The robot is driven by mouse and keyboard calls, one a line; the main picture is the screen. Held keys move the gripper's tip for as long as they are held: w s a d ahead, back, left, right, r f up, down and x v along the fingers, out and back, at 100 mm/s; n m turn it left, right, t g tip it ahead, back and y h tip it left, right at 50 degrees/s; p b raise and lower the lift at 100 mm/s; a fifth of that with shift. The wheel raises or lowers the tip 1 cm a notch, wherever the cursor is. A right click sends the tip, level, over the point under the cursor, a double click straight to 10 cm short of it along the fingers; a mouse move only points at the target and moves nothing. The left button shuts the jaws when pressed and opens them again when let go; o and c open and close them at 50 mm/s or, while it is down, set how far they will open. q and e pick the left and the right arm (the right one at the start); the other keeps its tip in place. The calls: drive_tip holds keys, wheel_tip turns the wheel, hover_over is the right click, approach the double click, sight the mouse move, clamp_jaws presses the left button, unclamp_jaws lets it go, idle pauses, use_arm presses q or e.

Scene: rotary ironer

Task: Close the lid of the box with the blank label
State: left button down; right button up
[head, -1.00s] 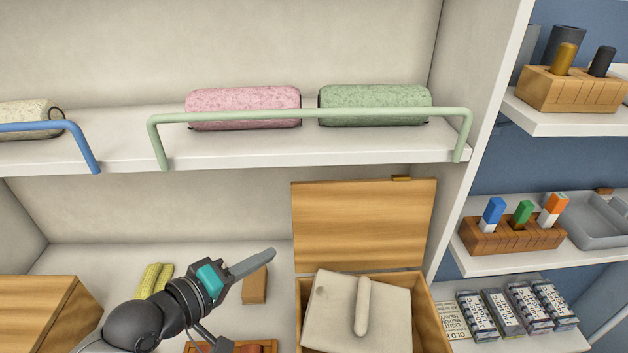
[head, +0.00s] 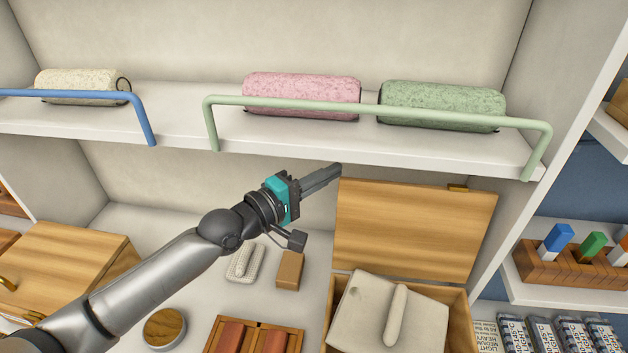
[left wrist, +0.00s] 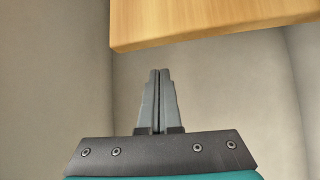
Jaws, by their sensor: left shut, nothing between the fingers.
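An open wooden box (head: 461,325) stands at the lower right in the head view. Its lid (head: 415,232) is raised upright at the back, and a pale cloth (head: 372,312) with a light rod-shaped item (head: 396,314) lies in it. No label shows on this box. My left gripper (head: 336,171) is shut and empty, its tips close to the lid's upper left corner; whether they touch is unclear. In the left wrist view, the shut fingers (left wrist: 160,72) point toward a wooden panel (left wrist: 215,24), which looks like the lid. My right gripper is out of view.
A shelf (head: 180,130) with green (head: 380,109) and blue (head: 140,120) rails runs above the gripper. A shut wooden box (head: 75,262) stands at left. A wooden tray (head: 257,325), a brown block (head: 290,270) and a round wooden-topped item (head: 165,328) lie between.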

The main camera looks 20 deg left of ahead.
sight(345, 181)
use_arm(q)
drive_tip(key=shift+s+d+p, duration=0.15)
drive_tip(key=shift+d+p, duration=0.3)
drive_tip(key=shift+d, duration=0.4)
drive_tip(key=shift+s+d+p, duration=0.1)
drive_tip(key=shift+d+p, duration=0.3)
drive_tip(key=shift+d, duration=0.4)
